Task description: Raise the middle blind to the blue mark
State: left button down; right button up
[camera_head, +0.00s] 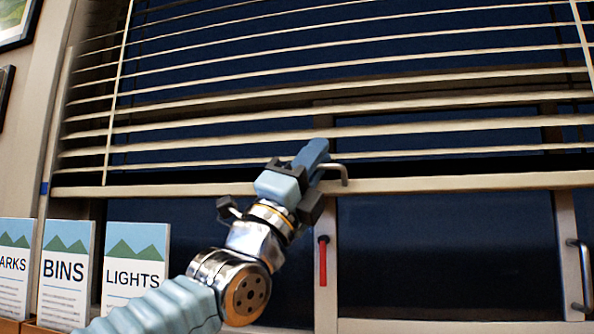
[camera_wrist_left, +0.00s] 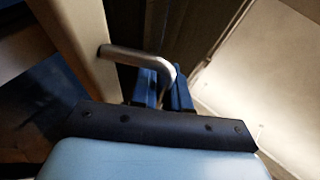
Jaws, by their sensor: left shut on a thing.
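The blind (camera_head: 440,130) has pale slats with gaps over dark window panes. Its pale bottom rail (camera_head: 450,184) crosses the view, and the rail's left end looks about level with a small blue mark (camera_head: 45,188) on the left frame. A bent metal handle (camera_head: 337,172) sticks out from the rail. My left gripper (camera_head: 314,158) is at the rail, shut on this handle. In the left wrist view the blue fingers (camera_wrist_left: 164,86) close around the handle's bent end (camera_wrist_left: 140,58). The fingers partly hide the handle. My right gripper is not in view.
Cards marked BINS (camera_head: 66,270) and LIGHTS (camera_head: 135,265) stand at lower left, near my left arm. A red-handled latch (camera_head: 323,262) is on the window post below the rail. A metal pull (camera_head: 580,275) is at far right.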

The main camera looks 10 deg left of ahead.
pick_arm(q)
jog(key=c, duration=1.2)
grip_release()
jog(key=shift+f, duration=0.1)
jog(key=b+v, duration=0.4)
jog(key=v, duration=0.3)
jog(key=shift+a+f, duration=0.15)
jog(key=shift+s, duration=0.1)
